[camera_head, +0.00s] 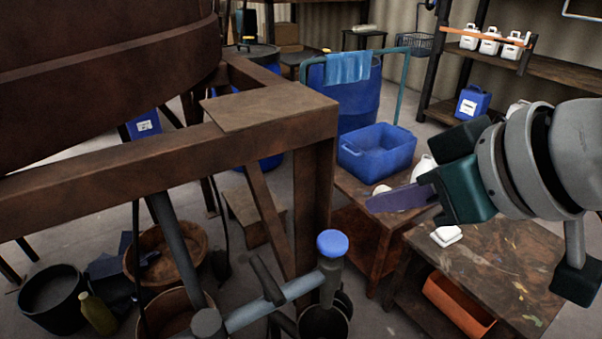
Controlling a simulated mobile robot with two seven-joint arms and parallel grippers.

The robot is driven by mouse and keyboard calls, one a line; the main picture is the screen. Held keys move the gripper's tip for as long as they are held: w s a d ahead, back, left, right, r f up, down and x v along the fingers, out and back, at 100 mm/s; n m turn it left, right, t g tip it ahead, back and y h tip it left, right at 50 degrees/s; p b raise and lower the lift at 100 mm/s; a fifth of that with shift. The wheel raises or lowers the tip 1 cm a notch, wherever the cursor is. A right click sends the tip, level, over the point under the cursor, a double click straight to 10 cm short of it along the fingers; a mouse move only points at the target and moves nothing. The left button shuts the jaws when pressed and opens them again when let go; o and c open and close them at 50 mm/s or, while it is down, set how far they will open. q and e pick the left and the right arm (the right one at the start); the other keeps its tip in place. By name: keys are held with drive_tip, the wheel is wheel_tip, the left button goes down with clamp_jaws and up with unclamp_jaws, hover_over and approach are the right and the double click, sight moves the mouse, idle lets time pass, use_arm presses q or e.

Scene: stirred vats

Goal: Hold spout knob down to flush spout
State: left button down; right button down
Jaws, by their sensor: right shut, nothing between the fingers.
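The spout knob (332,243) is a round blue cap on top of a short upright stem, at lower centre. The stem joins a grey-blue spout pipe (270,303) that runs down to the left under the rusty vat frame. A dark pot (322,322) stands below the stem. My right gripper (398,198) comes in from the right, up and to the right of the knob in the picture and apart from it. Its narrow purple-grey fingers point left, shut and empty. My left gripper is out of view.
The rusty vat (100,60) and its frame post (313,200) block the left and centre. A blue crate (377,150) sits on a brown table. A low paint-stained table (490,255) holds a folded white cloth (446,235). Tubs and a bottle (97,313) stand at lower left.

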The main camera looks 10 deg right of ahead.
drive_tip(key=b, duration=0.2)
hover_over(328, 234)
drive_tip(key=s+d, duration=0.1)
drive_tip(key=s, duration=0.2)
wheel_tip(328, 234, down, 6)
drive_tip(key=shift+s+d+f, duration=0.1)
drive_tip(key=shift+s, duration=0.05)
drive_tip(key=f, duration=0.3)
drive_tip(key=shift+w+f, duration=0.15)
drive_tip(key=shift+w, duration=0.05)
drive_tip(key=shift+f, duration=0.45)
